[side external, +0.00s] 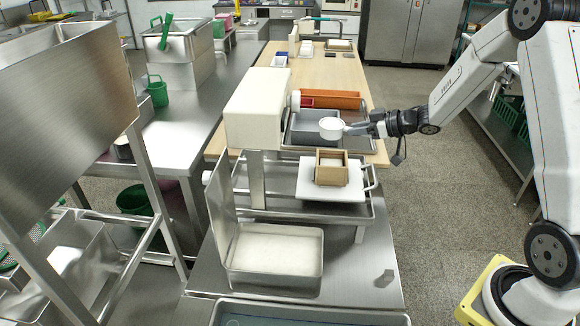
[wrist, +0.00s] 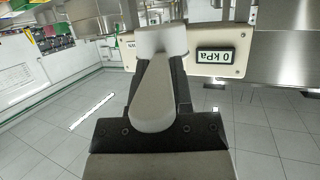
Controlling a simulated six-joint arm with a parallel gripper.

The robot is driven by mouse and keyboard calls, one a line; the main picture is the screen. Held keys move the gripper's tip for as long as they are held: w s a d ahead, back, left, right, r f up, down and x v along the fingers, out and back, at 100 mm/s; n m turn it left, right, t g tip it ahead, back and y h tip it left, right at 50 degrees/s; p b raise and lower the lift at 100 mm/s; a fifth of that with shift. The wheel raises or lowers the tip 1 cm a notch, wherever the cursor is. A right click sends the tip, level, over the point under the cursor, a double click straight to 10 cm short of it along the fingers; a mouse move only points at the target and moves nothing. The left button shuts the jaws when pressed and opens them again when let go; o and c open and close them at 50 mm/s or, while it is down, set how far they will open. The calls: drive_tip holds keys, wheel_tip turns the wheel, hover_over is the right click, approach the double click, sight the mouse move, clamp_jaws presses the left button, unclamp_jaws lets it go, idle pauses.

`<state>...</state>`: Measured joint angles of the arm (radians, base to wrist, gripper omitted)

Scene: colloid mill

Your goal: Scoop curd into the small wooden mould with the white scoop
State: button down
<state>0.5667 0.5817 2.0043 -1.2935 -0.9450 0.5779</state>
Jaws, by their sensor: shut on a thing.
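My gripper (side external: 358,129) is shut on the handle of the white scoop (side external: 331,128). The scoop's round bowl points left, held in the air above and behind the small wooden mould (side external: 332,176). In the wrist view the scoop (wrist: 154,95) runs up from between the fingers of my gripper (wrist: 156,118); what its bowl holds cannot be told. The mould is a square, open-topped frame on a white board (side external: 348,193); its inside looks pale, and I cannot tell its contents. A metal pan (side external: 273,284) at the front holds a flat white mass, apparently curd (side external: 275,250).
A cream press head (side external: 258,108) on a metal post stands left of the mould; its panel reads 0 kPa in the wrist view (wrist: 215,56). An upright metal plate (side external: 221,210) stands by the pan.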

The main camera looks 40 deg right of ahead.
drive_tip(key=shift+f, duration=0.15)
drive_tip(key=shift+w+d+f+m+g+y, duration=0.15)
drive_tip(key=shift+d+f+m+y, duration=0.35)
drive_tip(key=shift+m+y, duration=0.95)
drive_tip(key=shift+w+d+f+m+g+y, duration=0.25)
drive_tip(key=shift+f+m+y, duration=0.45)
drive_tip(key=shift+m, duration=1.5)
drive_tip(key=shift+w+d+f+m+g+y, duration=0.1)
drive_tip(key=shift+d+f+m+y, duration=0.4)
drive_tip(key=shift+m+y, duration=0.95)
drive_tip(key=shift+a+m+h, duration=0.1)
drive_tip(key=shift+m+h, duration=0.2)
drive_tip(key=shift+m, duration=0.1)
wheel_tip(320, 180, up, 8)
drive_tip(key=a+n+g+h, duration=0.1)
drive_tip(key=n+h, duration=0.1)
drive_tip(key=n, duration=1.3)
drive_tip(key=shift+a+f+g+h, duration=0.15)
drive_tip(key=shift+a+g+h, duration=0.05)
drive_tip(key=shift+g+h, duration=0.2)
